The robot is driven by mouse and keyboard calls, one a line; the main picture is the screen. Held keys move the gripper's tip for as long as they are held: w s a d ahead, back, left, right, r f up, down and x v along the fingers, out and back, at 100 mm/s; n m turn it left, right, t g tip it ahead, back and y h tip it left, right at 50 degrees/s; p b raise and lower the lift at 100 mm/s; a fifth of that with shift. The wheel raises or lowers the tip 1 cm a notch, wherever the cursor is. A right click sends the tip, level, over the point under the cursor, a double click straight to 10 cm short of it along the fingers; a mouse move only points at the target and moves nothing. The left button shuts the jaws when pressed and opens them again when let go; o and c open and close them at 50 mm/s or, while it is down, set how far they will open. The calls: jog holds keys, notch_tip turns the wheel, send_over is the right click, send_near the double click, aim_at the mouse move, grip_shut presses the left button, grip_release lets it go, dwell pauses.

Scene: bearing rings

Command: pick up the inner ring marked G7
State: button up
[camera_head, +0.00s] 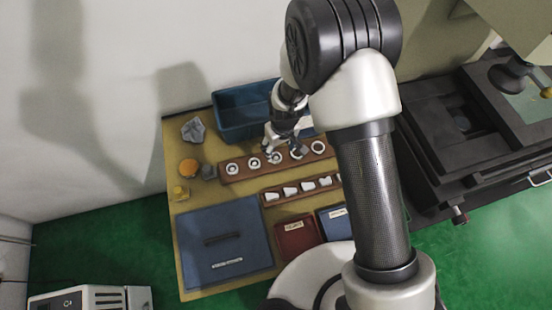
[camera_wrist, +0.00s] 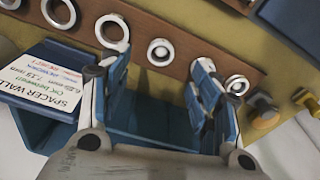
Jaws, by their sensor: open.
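A brown rack holds a row of several pale rings, in the head view (camera_head: 244,172) and along the top of the wrist view (camera_wrist: 188,42). I cannot read a G7 mark on any of them. In the head view my gripper (camera_head: 283,146) is over the rack and partly hides the rings.
A second rack (camera_head: 290,192) with several white pieces lies in front. A blue bin (camera_head: 238,113) stands behind. A blue panel (camera_head: 222,245), a red tray (camera_head: 297,240) and a blue tray (camera_head: 335,225) lie nearer. A lettered card (camera_wrist: 45,82) shows left in the wrist view.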

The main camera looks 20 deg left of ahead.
aim_at(276, 158)
jog(key=f, duration=0.2)
jog(key=f+b, duration=0.1)
jog(key=f, duration=0.2)
jog(key=w+a+f+b, duration=0.1)
jog(key=f, duration=0.1)
jog(key=shift+f, duration=0.4)
jog(key=shift+s+r, duration=0.1)
jog(key=shift+c, duration=0.4)
jog(key=c, duration=1.1)
